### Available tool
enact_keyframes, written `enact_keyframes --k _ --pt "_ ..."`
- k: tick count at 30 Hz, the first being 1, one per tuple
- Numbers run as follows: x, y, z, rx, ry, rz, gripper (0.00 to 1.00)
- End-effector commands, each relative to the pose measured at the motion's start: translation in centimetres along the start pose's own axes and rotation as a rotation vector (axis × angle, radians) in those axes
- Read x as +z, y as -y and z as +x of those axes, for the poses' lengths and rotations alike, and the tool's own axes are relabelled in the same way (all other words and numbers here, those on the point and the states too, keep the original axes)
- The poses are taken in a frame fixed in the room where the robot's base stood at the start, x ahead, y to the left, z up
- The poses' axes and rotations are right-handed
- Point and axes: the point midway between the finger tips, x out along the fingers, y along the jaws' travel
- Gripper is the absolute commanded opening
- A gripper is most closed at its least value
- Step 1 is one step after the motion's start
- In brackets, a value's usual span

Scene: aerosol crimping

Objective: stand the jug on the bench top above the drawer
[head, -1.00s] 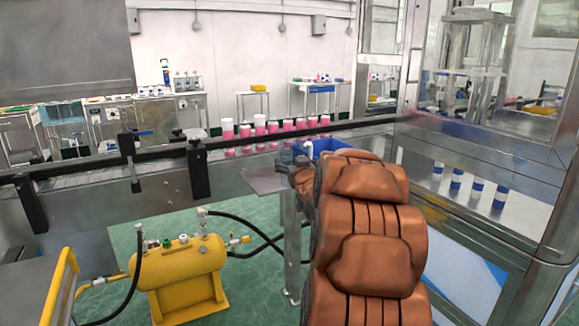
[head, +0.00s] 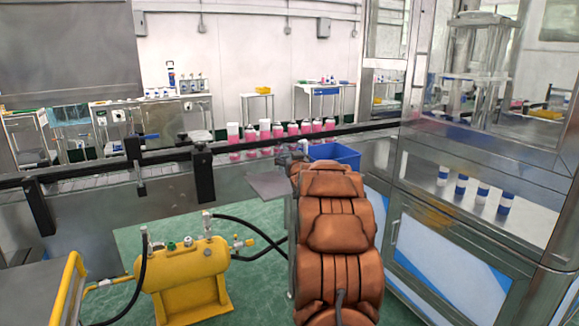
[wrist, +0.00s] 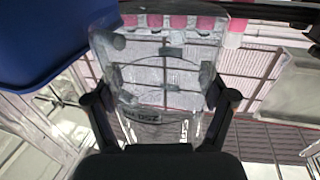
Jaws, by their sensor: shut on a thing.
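The jug (wrist: 165,75) is clear and see-through, with faint printed marks low on its side. In the wrist view it fills the middle, between the two dark fingers of my gripper (wrist: 162,98), which are shut on it. In the head view my brown arm hides most of the gripper and the jug cannot be made out clearly. A table with a blue drawer-like front (head: 326,90) stands far off by the back wall. I cannot tell whether it is the bench with the drawer.
A conveyor with several pink bottles (head: 278,137) runs across ahead. A blue crate (head: 336,154) is just beyond my arm; it also shows at the wrist view's upper left (wrist: 50,35). A yellow tank (head: 185,275) with black hoses stands left on green floor. A metal-framed machine (head: 480,240) stands right.

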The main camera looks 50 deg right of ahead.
Motion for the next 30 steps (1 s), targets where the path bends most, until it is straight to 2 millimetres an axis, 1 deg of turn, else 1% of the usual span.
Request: enact_keyframes --k 8,12,16,29,30 --pt "0.2 0.0 0.9 -0.001 0.001 0.000 0.41" --pt "2.1 -0.1 0.9 0.000 0.003 0.002 0.41" --pt "3.4 0.0 0.9 -0.001 -0.001 -0.001 0.41" --pt "4.0 0.0 0.9 0.000 -0.001 0.001 0.41" --pt "3.9 0.0 0.9 0.000 -0.001 0.000 0.87"
